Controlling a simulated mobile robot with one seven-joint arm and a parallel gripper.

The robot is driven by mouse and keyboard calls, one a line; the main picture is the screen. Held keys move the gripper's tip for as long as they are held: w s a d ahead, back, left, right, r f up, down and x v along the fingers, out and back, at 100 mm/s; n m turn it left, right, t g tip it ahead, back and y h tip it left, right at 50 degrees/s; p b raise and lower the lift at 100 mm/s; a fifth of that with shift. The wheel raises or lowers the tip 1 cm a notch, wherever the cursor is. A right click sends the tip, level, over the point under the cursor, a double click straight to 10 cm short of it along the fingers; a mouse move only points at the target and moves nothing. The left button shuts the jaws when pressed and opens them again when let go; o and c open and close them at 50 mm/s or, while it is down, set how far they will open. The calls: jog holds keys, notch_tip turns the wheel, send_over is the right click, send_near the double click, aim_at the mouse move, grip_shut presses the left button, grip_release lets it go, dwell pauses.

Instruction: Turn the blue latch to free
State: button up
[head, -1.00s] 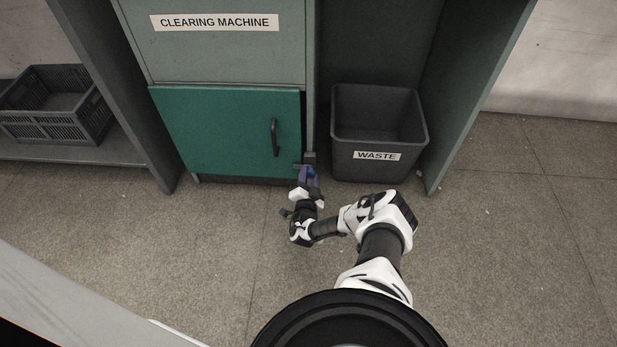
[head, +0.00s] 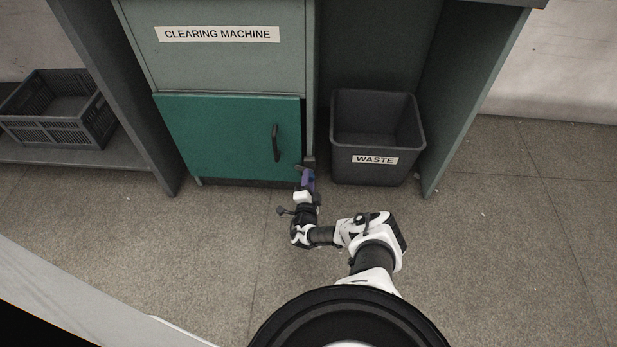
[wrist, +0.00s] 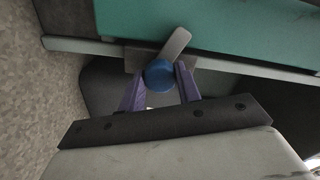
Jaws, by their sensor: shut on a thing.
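The blue latch shows in the wrist view as a round blue knob (wrist: 159,74) with a pale grey lever (wrist: 176,45) slanting up to the right, its end over the edge of the green door. My gripper (wrist: 160,84) has its two purple fingers on either side of the blue knob, shut on it. In the head view my gripper (head: 308,181) is at the lower right corner of the green door (head: 230,138), and it hides the latch there. The green door looks closed and has a dark handle (head: 275,143).
A dark waste bin (head: 375,172) stands just right of the latch, close to my gripper. A cabinet side panel (head: 470,110) is further right. A grey crate (head: 60,122) sits on a low shelf at the left. The floor in front is clear.

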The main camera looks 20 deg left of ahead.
jog(key=m+p, duration=0.3)
jog(key=m, duration=1)
jog(key=shift+s, duration=0.15)
jog(key=shift+a, duration=0.1)
dwell(0.4)
jog(key=o, duration=1)
jog(key=shift+c, duration=0.2)
